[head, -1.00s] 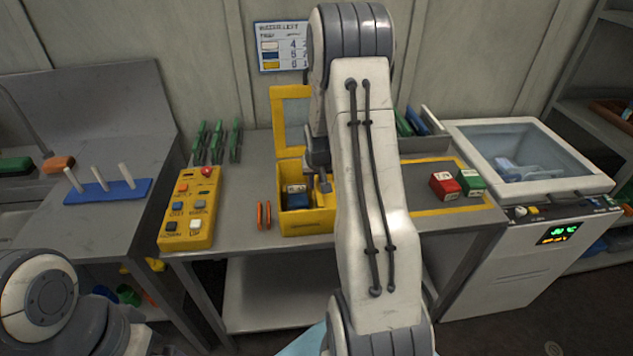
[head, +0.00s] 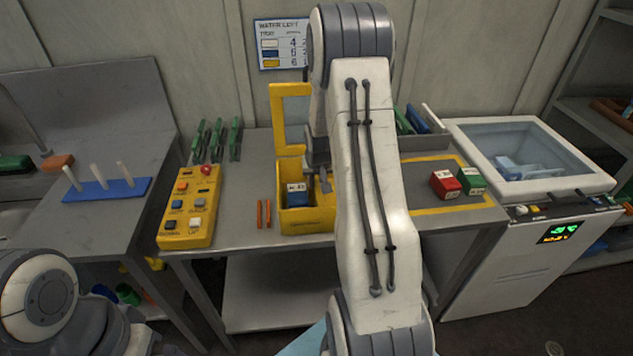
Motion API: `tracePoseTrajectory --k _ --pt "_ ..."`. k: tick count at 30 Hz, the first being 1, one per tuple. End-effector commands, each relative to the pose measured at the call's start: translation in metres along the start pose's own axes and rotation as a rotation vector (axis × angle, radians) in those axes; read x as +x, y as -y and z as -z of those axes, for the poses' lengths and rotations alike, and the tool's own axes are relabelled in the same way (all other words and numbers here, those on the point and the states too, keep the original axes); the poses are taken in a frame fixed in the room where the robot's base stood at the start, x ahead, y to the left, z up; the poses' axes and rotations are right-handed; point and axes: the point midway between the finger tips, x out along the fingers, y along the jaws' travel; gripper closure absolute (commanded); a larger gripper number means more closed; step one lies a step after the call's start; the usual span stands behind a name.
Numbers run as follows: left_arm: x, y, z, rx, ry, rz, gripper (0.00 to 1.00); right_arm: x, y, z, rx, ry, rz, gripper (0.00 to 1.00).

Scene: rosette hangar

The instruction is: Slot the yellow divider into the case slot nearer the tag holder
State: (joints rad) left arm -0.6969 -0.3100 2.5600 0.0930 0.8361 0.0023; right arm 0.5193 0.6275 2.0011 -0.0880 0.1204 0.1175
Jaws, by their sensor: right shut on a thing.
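The yellow case (head: 306,222) stands open on the grey bench, its window-framed lid (head: 291,90) raised at the back. A blue block with a white label (head: 297,197) sits inside at the left. My right gripper (head: 323,183) points down into the right part of the case, shut on the yellow divider. The divider cannot be told apart from the yellow case, and my right arm hides the case's right side. I cannot make out the slots or a tag holder. My left gripper is out of view; only part of that arm shows at lower left.
A yellow button box (head: 190,208) and two orange sticks (head: 263,214) lie left of the case. Green-handled tools (head: 217,140) lie behind. Red (head: 444,184) and green (head: 470,181) blocks sit right of my arm, near a white glass-lidded machine (head: 528,170).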

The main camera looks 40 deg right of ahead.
Motion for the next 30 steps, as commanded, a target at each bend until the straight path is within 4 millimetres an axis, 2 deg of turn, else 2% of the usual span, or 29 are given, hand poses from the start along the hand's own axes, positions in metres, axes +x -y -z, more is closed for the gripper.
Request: tracePoseTrajectory --k 12,13,15,30 --pt "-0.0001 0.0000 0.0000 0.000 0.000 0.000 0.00 -0.0002 0.0000 0.0004 0.000 -0.001 0.000 1.00" --pt "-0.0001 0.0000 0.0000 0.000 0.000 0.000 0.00 -0.0002 0.0000 0.0004 0.000 -0.001 0.000 0.73" --pt "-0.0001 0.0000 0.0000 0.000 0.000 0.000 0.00 -0.0002 0.0000 0.0004 0.000 -0.001 0.000 0.46" --pt "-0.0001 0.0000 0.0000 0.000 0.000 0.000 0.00 0.0000 0.0000 -0.0001 0.000 0.000 0.000 0.46"
